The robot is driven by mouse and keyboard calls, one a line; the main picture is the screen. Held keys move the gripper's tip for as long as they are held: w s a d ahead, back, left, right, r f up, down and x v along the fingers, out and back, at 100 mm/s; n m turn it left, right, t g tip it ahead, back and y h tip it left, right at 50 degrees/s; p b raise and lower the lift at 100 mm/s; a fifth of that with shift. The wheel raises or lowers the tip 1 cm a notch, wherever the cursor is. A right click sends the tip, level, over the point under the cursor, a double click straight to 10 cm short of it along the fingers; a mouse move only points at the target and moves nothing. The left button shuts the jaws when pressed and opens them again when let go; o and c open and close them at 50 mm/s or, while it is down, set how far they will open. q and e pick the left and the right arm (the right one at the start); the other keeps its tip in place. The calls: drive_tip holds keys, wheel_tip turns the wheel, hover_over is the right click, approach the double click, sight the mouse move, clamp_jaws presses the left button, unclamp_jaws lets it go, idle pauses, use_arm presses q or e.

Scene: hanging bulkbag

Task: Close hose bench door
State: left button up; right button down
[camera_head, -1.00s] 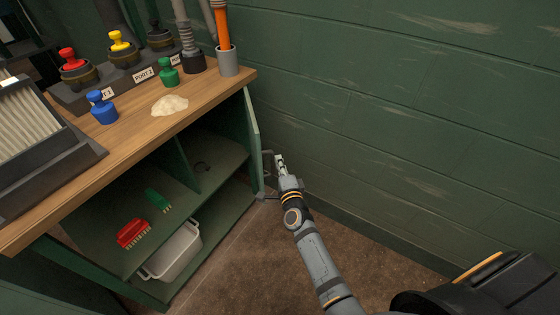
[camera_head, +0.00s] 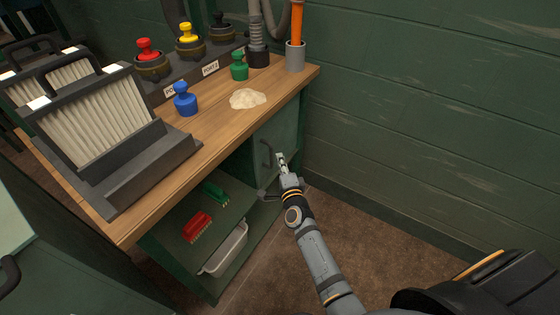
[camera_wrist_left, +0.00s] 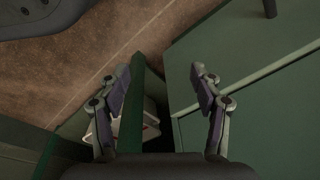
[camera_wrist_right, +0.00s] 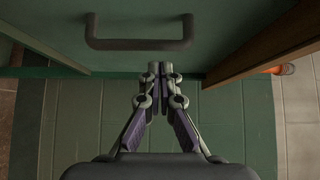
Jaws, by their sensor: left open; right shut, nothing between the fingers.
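In the head view, the bench's right green door (camera_head: 285,135) with its dark handle (camera_head: 266,153) now covers most of the right compartment. My right gripper (camera_head: 282,160) is shut and empty beside the handle, close to the door's face. In the right wrist view, its fingertips (camera_wrist_right: 160,70) are below the handle (camera_wrist_right: 138,44); contact is unclear. A green panel with a dark handle (camera_head: 9,274), seemingly the left door, stands out at lower left. My left gripper (camera_wrist_left: 162,82) is open in its wrist view, with a dark green panel edge (camera_wrist_left: 132,105) between its fingers.
The wooden bench top (camera_head: 215,130) holds pleated filters (camera_head: 95,125), a blue knob (camera_head: 185,100), a green knob (camera_head: 239,67) and a pale powder heap (camera_head: 248,98). Brushes (camera_head: 197,226) and a white bin (camera_head: 225,248) are inside the left compartment. A green wall (camera_head: 430,110) bounds the right.

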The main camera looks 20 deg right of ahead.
use_arm(q)
drive_tip(key=shift+w+a, duration=0.2)
drive_tip(key=shift+a, duration=0.1)
use_arm(e)
drive_tip(key=shift+w+a, duration=0.2)
drive_tip(key=shift+a, duration=0.1)
drive_tip(key=s, duration=0.7)
drive_tip(key=shift+s+a, duration=0.3)
drive_tip(key=shift+a, duration=0.05)
